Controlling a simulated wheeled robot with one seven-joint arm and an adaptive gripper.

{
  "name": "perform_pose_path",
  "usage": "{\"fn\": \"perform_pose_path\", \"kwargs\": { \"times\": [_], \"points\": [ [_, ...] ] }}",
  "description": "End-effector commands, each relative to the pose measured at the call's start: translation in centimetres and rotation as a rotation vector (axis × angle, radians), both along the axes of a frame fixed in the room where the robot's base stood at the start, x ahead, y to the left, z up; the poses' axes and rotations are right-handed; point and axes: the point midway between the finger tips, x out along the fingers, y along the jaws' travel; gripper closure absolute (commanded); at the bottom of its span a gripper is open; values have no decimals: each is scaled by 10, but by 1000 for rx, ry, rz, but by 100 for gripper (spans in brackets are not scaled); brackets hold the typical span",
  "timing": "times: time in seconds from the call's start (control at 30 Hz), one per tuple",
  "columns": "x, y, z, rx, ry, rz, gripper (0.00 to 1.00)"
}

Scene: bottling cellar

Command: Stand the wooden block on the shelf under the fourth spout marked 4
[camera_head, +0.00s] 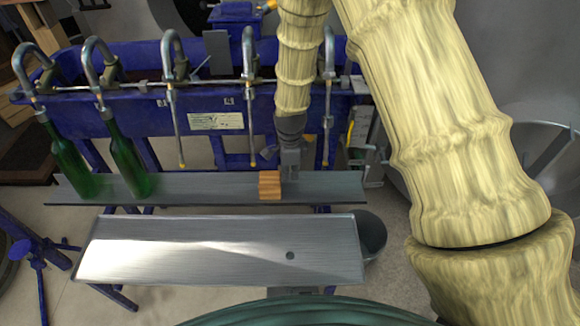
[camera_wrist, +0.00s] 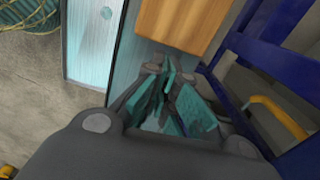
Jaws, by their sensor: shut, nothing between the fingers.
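The wooden block (camera_head: 270,186) is on the dark narrow shelf (camera_head: 215,189), near its front edge. It looks upright, just right of and nearer than the tip of the fourth spout (camera_head: 252,125). A small 4 plate (camera_head: 229,100) is on the blue trough left of that spout. My gripper (camera_head: 290,172) is low over the shelf, immediately right of the block, shut and empty. In the wrist view the shut fingers (camera_wrist: 172,95) point toward the block (camera_wrist: 183,20), which is beyond them and cut off by the top edge. Whether they touch it is unclear.
Two green bottles (camera_head: 67,158) (camera_head: 130,160) stand under the first two spouts. The third spout (camera_head: 176,120) hangs left of the block, another spout (camera_head: 329,100) right of my gripper. A metal tray (camera_head: 220,245) lies in front of the shelf. The shelf between bottles and block is clear.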

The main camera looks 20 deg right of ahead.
Motion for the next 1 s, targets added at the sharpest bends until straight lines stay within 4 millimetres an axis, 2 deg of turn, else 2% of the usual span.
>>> {"fn": "perform_pose_path", "kwargs": {
  "times": [0.2, 0.4, 0.63, 1.0],
  "points": [
    [0, 0, -28, 0, 1, 1, 100],
    [-1, 0, -46, 0, 1, 2, 100],
    [0, 0, -55, 0, -1, 2, 100],
    [0, 1, -55, 0, -1, 2, 100]
  ]
}}
